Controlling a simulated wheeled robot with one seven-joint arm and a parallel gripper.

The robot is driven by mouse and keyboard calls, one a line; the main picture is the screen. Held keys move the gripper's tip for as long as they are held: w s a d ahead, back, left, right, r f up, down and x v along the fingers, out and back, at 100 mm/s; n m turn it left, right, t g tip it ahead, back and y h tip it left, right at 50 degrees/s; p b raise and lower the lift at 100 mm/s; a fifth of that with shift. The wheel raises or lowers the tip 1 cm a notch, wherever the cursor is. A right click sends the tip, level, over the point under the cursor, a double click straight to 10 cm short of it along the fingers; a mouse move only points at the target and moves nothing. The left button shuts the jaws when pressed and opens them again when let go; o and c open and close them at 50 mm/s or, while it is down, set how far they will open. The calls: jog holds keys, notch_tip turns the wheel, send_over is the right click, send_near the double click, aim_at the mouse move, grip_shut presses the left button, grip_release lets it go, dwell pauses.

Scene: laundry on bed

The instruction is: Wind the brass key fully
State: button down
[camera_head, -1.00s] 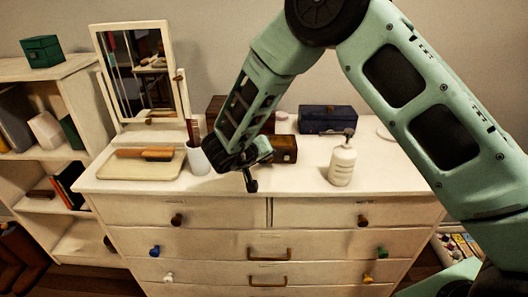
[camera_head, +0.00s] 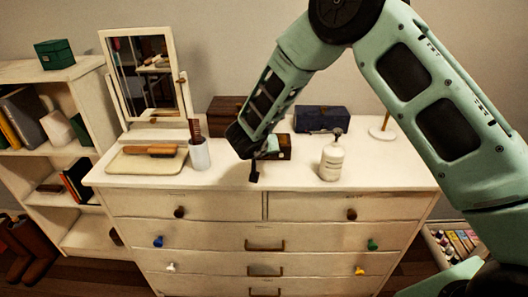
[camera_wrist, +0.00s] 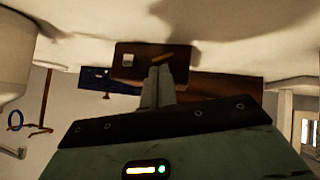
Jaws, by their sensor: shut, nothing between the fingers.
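A small dark brown box (camera_head: 285,153) stands on the dresser top, partly hidden behind my forearm in the head view. It also shows in the wrist view (camera_wrist: 124,73), upside down, with a pale square on its face. A thin brass-coloured piece (camera_wrist: 162,58), which looks like the key, shows at that face just beyond my fingertips. I cannot tell if they touch it. The fingers (camera_wrist: 160,74) are together and hold nothing. The key cannot be made out in the head view.
A white pump bottle (camera_head: 331,161) stands right of the box. A blue box (camera_head: 322,119) and a larger brown box (camera_head: 232,110) stand behind. A cup with a comb (camera_head: 199,154), a brush on a tray (camera_head: 120,165) and a mirror (camera_head: 146,75) are left. The front edge is clear.

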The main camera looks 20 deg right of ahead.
jog(key=shift+s+d+f+m+y+b, duration=0.15)
jog(key=shift+d+m+y+b, duration=0.25)
jog(key=shift+y+b, duration=0.35)
jog(key=shift+d+f+m+t+y+b, duration=0.2)
jog(key=shift+m+t+y+b, duration=0.35)
jog(key=shift+b, duration=0.7)
jog(key=y+b, duration=0.1)
jog(key=b, duration=0.2)
jog(key=m+y+b, duration=0.1)
jog(key=b, duration=0.2)
jog(key=d+t+b, duration=0.1)
jog(key=b, duration=0.2)
jog(key=shift+s+f+y, duration=0.15)
jog(key=shift+f+y, duration=0.1)
jog(key=shift+y, duration=0.15)
jog(key=b, duration=0.4)
jog(key=shift+f+m+y, duration=0.1)
jog(key=shift+m+y, duration=0.2)
jog(key=shift+m, duration=0.05)
jog(key=shift+b, duration=0.5)
jog(key=shift+s+d+y+b, duration=0.15)
jog(key=shift+y+b, duration=0.15)
jog(key=shift+b, duration=0.8)
jog(key=shift+d+f+t+b, duration=0.1)
jog(key=shift+t+b, duration=0.15)
jog(key=shift+b, duration=0.6)
